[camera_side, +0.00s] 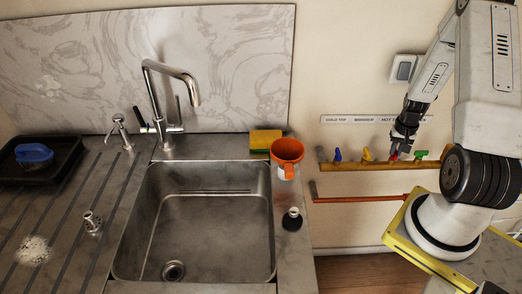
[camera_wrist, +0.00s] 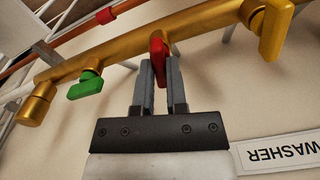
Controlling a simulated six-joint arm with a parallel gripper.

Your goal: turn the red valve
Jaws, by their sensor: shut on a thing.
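The red valve (camera_wrist: 158,46) is a small red handle on a brass pipe (camera_wrist: 190,33) in the wrist view. My gripper (camera_wrist: 160,72) has its two grey fingers closed on the red handle, one on each side. In the side view the red valve (camera_side: 392,156) is a small spot of red at the tip of my gripper (camera_side: 398,150), mostly hidden by it. The brass pipe (camera_side: 350,166) runs along the wall there. The fingers cover part of the handle, so its exact angle is hard to tell.
A green valve (camera_wrist: 85,85) and a yellow valve (camera_wrist: 274,28) flank the red one. A blue valve (camera_side: 338,155) is farther left. A red pipe (camera_side: 360,198) runs below.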

